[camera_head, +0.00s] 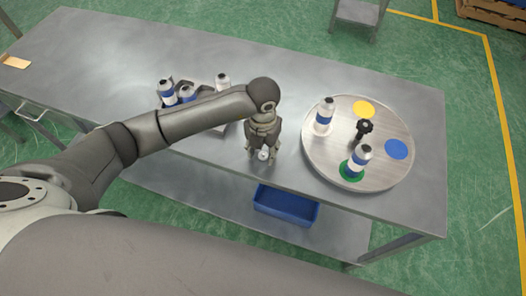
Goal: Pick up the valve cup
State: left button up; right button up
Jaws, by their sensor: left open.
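My left gripper (262,148) points down over the front edge area of the grey metal table. It is open, with its fingers around or just above a small whitish piece (264,155), which looks like the valve cup. The fingers partly hide this piece, and I cannot tell whether they touch it. My right gripper is not in view.
A round turntable (316,163) on the right bears two blue-and-white cans (324,113) (357,160), a black knob (363,129) and coloured discs. Several cans (167,92) stand in a holder behind my left arm. A blue bin (286,204) sits below the tabletop.

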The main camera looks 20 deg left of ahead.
pick_arm(q)
jog(key=shift+f, duration=0.65)
jog(key=c, duration=0.6)
